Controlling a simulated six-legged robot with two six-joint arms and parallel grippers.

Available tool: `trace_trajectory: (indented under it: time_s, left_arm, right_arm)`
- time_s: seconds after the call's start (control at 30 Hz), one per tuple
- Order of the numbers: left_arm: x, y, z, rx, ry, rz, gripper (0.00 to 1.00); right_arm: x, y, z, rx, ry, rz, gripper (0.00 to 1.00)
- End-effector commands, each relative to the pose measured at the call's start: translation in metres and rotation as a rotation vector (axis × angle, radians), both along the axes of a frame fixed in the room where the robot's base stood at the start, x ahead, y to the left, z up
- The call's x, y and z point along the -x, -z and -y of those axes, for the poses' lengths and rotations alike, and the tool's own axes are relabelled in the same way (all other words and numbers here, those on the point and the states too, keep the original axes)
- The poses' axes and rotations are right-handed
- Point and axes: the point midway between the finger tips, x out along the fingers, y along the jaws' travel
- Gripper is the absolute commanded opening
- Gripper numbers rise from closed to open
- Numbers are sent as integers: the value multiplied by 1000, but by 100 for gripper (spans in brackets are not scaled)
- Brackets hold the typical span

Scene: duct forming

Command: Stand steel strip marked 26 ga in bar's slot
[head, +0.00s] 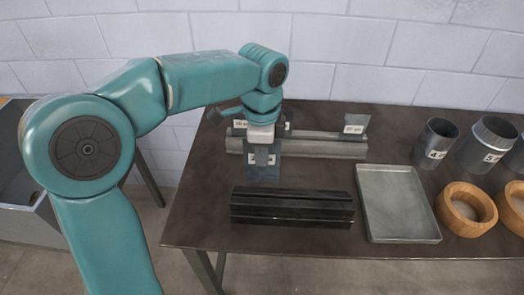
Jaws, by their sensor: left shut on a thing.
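My left gripper (262,139) is shut on a grey steel strip (263,174). The strip hangs upright below it and has a white label too small to read. The strip's lower edge is behind and a little above the top of a dark bar (292,212) in the picture, towards its left end. The bar has lengthwise grooves and lies on the table. I cannot tell whether the strip touches anything below. My right gripper is not in view.
Behind the strip, a grey rack (325,149) holds other labelled strips, one at its right (356,123). A shallow metal tray (397,207) lies right of the bar on the brown table (190,215).

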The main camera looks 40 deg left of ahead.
Motion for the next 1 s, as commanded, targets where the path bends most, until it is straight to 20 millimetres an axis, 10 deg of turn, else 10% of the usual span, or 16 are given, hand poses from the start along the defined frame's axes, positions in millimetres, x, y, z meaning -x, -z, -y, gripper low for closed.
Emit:
trace_trajectory:
  time_s: [1.0]
  left_arm:
    - [1, 71, -1, 0, 0, -1, 0]
  right_arm:
    - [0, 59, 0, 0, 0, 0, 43]
